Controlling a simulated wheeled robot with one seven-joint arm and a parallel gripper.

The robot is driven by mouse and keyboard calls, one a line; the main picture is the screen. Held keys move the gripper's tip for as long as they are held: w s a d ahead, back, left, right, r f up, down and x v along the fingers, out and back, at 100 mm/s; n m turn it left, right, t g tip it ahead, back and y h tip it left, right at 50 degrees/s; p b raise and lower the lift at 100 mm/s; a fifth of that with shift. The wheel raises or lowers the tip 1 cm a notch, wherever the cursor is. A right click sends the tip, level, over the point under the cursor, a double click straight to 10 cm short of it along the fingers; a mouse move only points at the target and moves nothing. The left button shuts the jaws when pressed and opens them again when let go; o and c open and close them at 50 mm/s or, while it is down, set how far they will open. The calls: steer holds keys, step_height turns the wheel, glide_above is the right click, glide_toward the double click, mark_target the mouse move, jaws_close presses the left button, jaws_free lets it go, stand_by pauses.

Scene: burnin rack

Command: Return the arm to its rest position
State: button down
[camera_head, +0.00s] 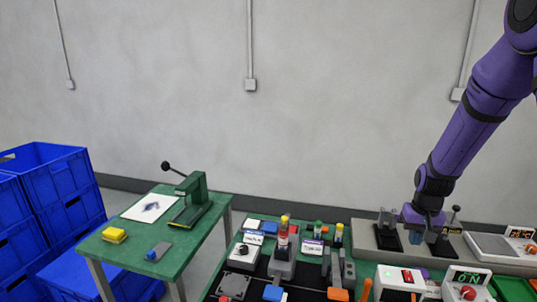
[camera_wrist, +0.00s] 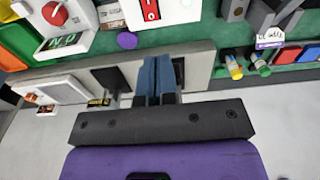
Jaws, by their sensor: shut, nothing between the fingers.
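My purple arm comes down from the upper right in the head view. My gripper (camera_head: 416,236) is low over the long grey fixture (camera_head: 368,237) at the back of the right-hand green bench. In the wrist view my gripper (camera_wrist: 155,64) has its two blue-padded fingers together, with nothing between them. The fingers lie in front of the grey fixture (camera_wrist: 200,62) there, beside a dark block. I cannot tell whether they touch it. The gripper hides part of the fixture in the head view.
A black-knobbed lever (camera_head: 455,210) stands close right of my gripper. Instruments, including a white box with a red button (camera_head: 467,292), crowd the bench's front. A green table (camera_head: 190,250) with a lever press (camera_head: 194,195) and blue crates (camera_head: 55,180) stand left.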

steer(key=s+a+r+n+t, duration=0.1)
steer(key=s+a+r, duration=0.35)
steer(key=r, duration=0.45)
steer(key=s+a+r+n+t, duration=0.1)
steer(key=s+a+r, duration=0.3)
steer(key=r, duration=0.6)
steer(key=s+a+r+t, duration=0.1)
steer(key=s+r, duration=0.1)
steer(key=s, duration=0.3)
steer(key=s+a+r, duration=0.1)
steer(key=s+r, duration=0.2)
steer(key=s, duration=0.3)
steer(key=s+a+r+n+t, duration=0.1)
steer(key=s+r, duration=0.2)
steer(key=s, duration=0.3)
steer(key=shift+s+t, duration=0.25)
steer(key=shift+t, duration=0.05)
steer(key=shift+w, duration=0.15)
